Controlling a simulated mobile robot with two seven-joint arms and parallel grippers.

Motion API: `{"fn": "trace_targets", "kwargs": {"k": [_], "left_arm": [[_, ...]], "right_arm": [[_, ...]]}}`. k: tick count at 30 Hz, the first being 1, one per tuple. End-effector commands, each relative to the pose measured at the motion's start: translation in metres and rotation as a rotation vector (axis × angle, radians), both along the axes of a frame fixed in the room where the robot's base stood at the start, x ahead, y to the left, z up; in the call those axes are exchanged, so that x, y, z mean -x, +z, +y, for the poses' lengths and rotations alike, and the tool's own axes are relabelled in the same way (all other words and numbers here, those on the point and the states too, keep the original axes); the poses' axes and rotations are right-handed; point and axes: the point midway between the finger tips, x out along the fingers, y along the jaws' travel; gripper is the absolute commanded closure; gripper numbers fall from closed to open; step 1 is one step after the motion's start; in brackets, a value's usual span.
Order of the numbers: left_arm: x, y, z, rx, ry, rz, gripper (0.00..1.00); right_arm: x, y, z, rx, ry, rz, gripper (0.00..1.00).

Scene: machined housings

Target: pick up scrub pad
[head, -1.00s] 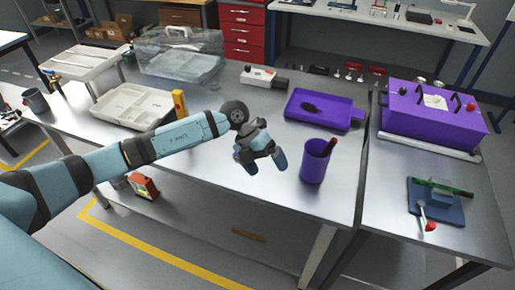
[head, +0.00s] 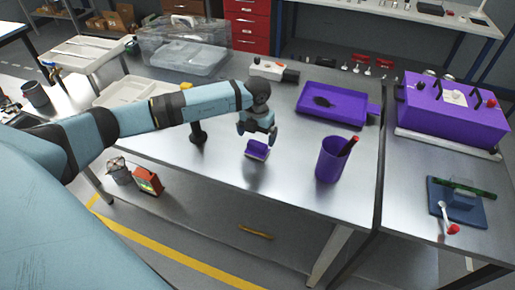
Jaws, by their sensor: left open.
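The scrub pad (head: 257,149), a small purple block with a pale edge, lies on the steel table near its front. My left gripper (head: 257,133) is open just above and behind it in the head view, with one finger toward each side. I see no grip on the pad, and the exact gap between them is hard to judge. My right gripper is not in view.
A purple cup (head: 329,162) with a red-tipped tool stands right of the pad. A purple tray (head: 350,119) with a dark item lies behind it. A clear lidded bin (head: 185,58) and a cream tray (head: 118,92) are at the back left. A purple box (head: 450,118) stands on the right table.

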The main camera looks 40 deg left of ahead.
Motion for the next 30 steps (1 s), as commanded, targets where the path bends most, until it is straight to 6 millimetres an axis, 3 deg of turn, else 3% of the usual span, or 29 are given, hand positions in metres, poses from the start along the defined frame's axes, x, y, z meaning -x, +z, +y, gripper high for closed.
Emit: {"fn": "trace_targets", "kwargs": {"k": [8,17,24,30], "left_arm": [[0.001,-0.017,-0.001,0.001,0.0,0.001,0.0],[0.002,-0.058,-0.003,0.002,0.0,0.0,0.0],[0.001,-0.062,-0.003,0.002,-0.001,-0.002,0.0],[0.002,-0.062,-0.003,0.002,-0.001,-0.001,0.43]], "right_arm": [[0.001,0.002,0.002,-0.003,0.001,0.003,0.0],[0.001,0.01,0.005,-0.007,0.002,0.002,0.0],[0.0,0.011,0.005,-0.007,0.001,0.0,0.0],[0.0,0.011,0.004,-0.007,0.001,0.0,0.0]]}}
